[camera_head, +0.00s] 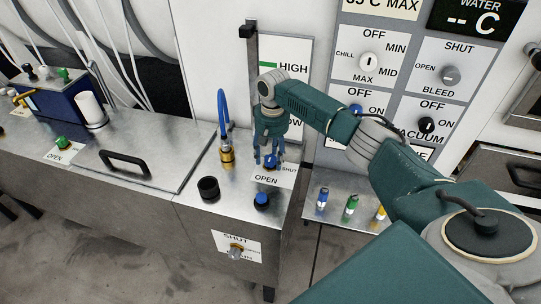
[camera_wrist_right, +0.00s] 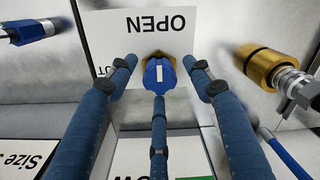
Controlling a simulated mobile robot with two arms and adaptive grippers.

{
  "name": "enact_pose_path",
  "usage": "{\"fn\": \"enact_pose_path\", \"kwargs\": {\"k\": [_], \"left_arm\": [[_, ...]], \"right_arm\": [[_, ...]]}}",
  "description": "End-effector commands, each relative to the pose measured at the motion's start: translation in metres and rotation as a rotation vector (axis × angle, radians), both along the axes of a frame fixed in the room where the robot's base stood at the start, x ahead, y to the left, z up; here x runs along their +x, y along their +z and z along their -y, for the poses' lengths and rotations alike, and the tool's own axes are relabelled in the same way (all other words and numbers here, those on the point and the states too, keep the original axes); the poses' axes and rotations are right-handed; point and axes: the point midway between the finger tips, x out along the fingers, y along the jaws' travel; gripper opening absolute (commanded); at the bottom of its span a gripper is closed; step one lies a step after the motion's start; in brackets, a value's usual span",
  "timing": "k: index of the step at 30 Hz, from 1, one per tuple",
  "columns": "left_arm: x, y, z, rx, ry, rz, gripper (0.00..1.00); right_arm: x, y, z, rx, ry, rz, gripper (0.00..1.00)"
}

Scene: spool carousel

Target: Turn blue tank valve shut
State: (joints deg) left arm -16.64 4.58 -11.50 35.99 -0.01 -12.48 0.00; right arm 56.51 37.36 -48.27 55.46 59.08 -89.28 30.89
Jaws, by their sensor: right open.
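The blue tank valve (camera_wrist_right: 158,74) is a blue knob with a white mark on a brass base. It sits on a white label plate (camera_wrist_right: 115,22) with the word OPEN, upside down in the right wrist view; the white mark is lined up toward that word. In the head view the valve (camera_head: 270,165) shows just under my right gripper (camera_head: 270,157), partly hidden by its fingers, with SHUT to its right. My right gripper (camera_wrist_right: 158,92) is open, its three fingers spread around the knob; contact cannot be told. My left gripper is not in view.
A brass fitting (camera_head: 227,156) with a blue hose stands left of the valve. A black cup (camera_head: 208,188) and a blue-topped black part (camera_head: 261,200) stand in front. A control panel (camera_head: 400,80) rises behind. Small coloured bottles (camera_head: 351,204) stand on a shelf right.

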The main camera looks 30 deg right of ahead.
Motion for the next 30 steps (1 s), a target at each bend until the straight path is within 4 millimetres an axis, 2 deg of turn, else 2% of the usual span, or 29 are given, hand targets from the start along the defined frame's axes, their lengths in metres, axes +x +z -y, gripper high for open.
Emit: {"fn": "enact_pose_path", "kwargs": {"k": [2,9,20,30], "left_arm": [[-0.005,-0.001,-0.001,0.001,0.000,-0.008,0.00],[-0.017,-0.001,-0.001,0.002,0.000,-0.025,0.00],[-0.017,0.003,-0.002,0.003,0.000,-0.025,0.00],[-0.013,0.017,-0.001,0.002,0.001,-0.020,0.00]], "right_arm": [[0.000,0.000,0.000,0.000,0.000,0.000,0.51],[0.000,0.000,0.000,0.000,0.000,0.000,0.06],[0.001,0.002,-0.001,0.002,0.047,0.001,0.06],[0.001,0.003,-0.001,0.002,0.279,0.002,0.06]]}}
